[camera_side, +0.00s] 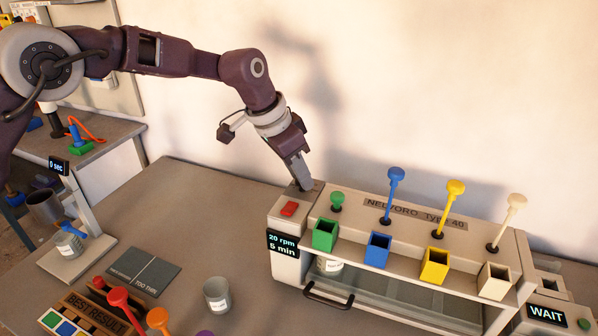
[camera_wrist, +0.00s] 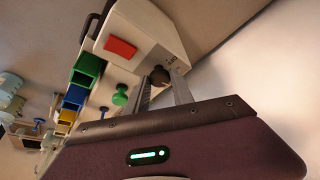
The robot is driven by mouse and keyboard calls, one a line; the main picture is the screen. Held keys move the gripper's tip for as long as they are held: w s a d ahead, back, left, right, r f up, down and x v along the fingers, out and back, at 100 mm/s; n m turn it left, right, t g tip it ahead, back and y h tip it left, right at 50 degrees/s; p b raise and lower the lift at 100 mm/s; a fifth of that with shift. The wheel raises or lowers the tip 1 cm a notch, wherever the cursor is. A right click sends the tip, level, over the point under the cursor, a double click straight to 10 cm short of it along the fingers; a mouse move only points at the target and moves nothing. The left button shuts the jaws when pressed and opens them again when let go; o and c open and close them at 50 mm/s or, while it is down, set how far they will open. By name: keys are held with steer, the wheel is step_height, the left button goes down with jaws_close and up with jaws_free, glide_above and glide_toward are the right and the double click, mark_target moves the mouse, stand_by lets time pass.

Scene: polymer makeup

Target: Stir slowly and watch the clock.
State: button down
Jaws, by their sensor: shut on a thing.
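My gripper (camera_side: 301,182) reaches down to the left end of the long beige machine (camera_side: 460,284). The wrist view shows its fingers shut on a dark brown knob (camera_wrist: 159,76), beside the red button (camera_side: 289,208). The machine's display (camera_side: 283,244) reads "20 rpm 5 min". A labelled can (camera_side: 330,264) sits inside the machine, behind the clear front, below the green hopper (camera_side: 325,234). A small display (camera_side: 59,165) at left reads "0 sec", above a can (camera_side: 68,245) with a blue tool across it.
Plungers and colored hoppers line the machine; a black handle (camera_side: 328,298) juts from its front. A grey can (camera_side: 216,293), a dark panel (camera_side: 143,272) and the "BEST RESULT" rack (camera_side: 94,308) occupy the table. The table's back middle is clear.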

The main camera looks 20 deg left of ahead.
steer(key=n+y, duration=0.1)
steer(key=n, duration=0.3)
steer(key=shift+d+n+t+y, duration=0.1)
steer(key=shift+n+t+y, duration=0.2)
steer(key=shift+y, duration=0.1)
steer(key=shift+s, duration=0.1)
steer(key=c, duration=1.1)
jaws_free()
steer(key=v, duration=0.7)
